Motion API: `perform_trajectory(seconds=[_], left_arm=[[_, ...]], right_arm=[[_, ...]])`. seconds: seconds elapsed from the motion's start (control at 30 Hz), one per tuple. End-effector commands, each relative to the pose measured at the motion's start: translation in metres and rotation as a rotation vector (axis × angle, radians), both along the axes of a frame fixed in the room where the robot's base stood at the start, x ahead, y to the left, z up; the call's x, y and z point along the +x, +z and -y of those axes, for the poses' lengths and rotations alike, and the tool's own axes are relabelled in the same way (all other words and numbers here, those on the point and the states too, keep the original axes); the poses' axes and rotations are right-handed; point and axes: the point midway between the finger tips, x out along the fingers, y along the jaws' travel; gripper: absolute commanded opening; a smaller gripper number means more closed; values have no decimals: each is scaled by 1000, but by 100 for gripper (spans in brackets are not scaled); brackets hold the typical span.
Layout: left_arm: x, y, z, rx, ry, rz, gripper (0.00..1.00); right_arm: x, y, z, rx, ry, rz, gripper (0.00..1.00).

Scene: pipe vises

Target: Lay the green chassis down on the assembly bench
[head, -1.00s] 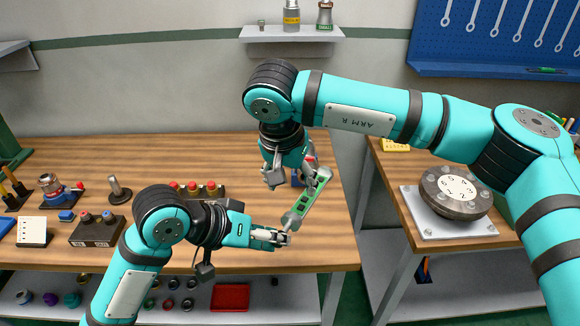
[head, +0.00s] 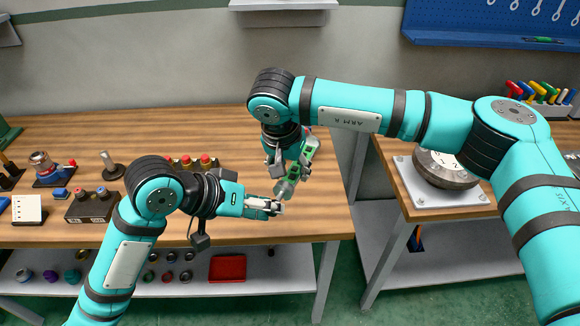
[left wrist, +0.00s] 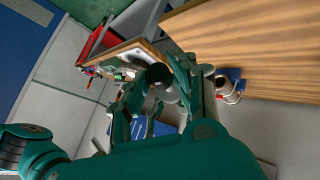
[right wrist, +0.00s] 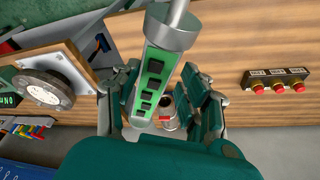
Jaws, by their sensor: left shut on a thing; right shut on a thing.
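The green chassis (head: 292,178) is a long narrow bar with dark square slots, tilted and apparently above the wooden bench (head: 250,135). In the right wrist view the chassis (right wrist: 157,75) runs lengthwise between my fingers, with a grey cylindrical end at the top. My right gripper (head: 287,165) is shut on its upper part. My left gripper (head: 275,206) is shut at its lower grey end, near the bench's front edge. In the left wrist view a grey cylinder (left wrist: 160,78) shows between the fingers. The gap between chassis and bench top is hard to judge.
A block with red buttons (head: 190,162) stands left of the grippers, behind my left arm. Fixtures (head: 90,205) crowd the bench's left side. A second table (head: 400,175) with a round dial device (head: 445,170) stands right, across a gap. The bench's back middle is clear.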

Motion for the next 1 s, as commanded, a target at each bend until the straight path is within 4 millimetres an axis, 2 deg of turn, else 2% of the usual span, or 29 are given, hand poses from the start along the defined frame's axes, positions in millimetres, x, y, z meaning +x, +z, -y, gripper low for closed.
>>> perform_trajectory(seconds=[0.03,0.27,0.3,0.33,0.5,0.83,1.0], left_arm=[[-1,0,2,-3,-7,-1,0],[-2,0,3,-4,-11,-2,0],[-3,0,3,-3,-11,-2,0],[-3,0,3,-4,-12,-3,29],[-2,0,3,-3,-10,-2,52],[-2,2,-1,-1,-6,-1,53],[-9,17,-16,0,-4,2,53]], right_arm=[[0,1,-2,5,4,1,30],[0,2,-4,8,5,3,0],[0,2,-4,9,6,3,0],[0,2,-4,10,5,4,0],[0,2,-3,7,4,4,0],[0,1,-2,5,3,2,0],[0,1,-2,4,2,2,0]])
